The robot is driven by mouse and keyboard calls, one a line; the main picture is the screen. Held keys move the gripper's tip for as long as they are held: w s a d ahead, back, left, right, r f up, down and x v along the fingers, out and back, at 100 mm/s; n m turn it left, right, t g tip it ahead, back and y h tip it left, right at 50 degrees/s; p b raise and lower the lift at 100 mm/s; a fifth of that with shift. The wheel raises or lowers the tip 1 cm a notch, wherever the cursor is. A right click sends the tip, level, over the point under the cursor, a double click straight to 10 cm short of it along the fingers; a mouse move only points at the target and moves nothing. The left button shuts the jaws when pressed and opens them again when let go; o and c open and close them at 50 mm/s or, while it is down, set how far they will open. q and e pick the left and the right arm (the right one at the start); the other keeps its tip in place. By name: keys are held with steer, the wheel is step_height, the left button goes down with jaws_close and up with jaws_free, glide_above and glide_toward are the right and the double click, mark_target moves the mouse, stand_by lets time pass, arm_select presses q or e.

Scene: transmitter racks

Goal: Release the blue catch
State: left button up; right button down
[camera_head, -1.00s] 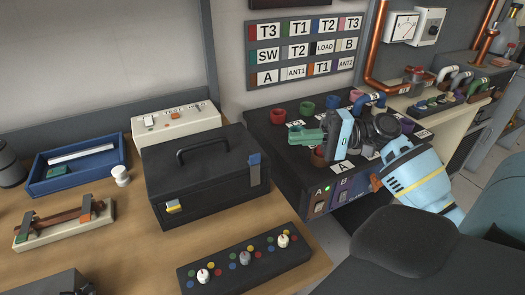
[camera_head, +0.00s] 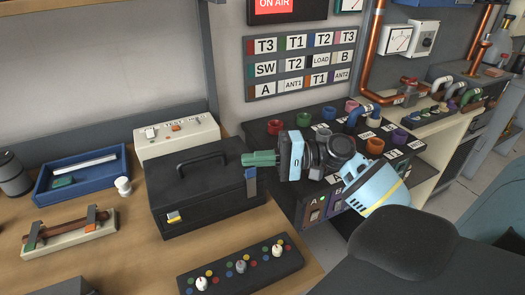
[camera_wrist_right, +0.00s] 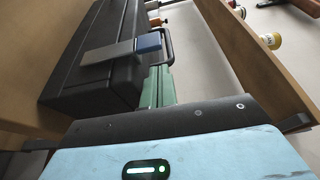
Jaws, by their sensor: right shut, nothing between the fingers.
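The black case (camera_head: 205,190) stands closed on the wooden bench, its handle on the lid. The blue catch (camera_head: 251,173) is on its right end, a blue tab above a grey plate. In the right wrist view the blue catch (camera_wrist_right: 149,43) lies flat along the case wall. My right gripper (camera_head: 258,159) has green fingers, shut and empty, just above the blue catch in the head view. In the wrist view the fingers (camera_wrist_right: 157,88) are close by the catch; whether they touch it I cannot tell. My left gripper is out of view.
A yellow catch (camera_head: 173,217) is on the case front. A cream test box (camera_head: 177,137) stands behind, and a blue tray (camera_head: 82,174) lies left. The transmitter rack (camera_head: 300,128) stands right.

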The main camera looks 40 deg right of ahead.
steer(key=shift+s+a+r, duration=0.15)
steer(key=shift+s, duration=0.65)
steer(key=shift+s+a+p, duration=0.15)
steer(key=shift+s+p, duration=0.2)
steer(key=shift+s, duration=0.05)
steer(key=shift+s, duration=0.1)
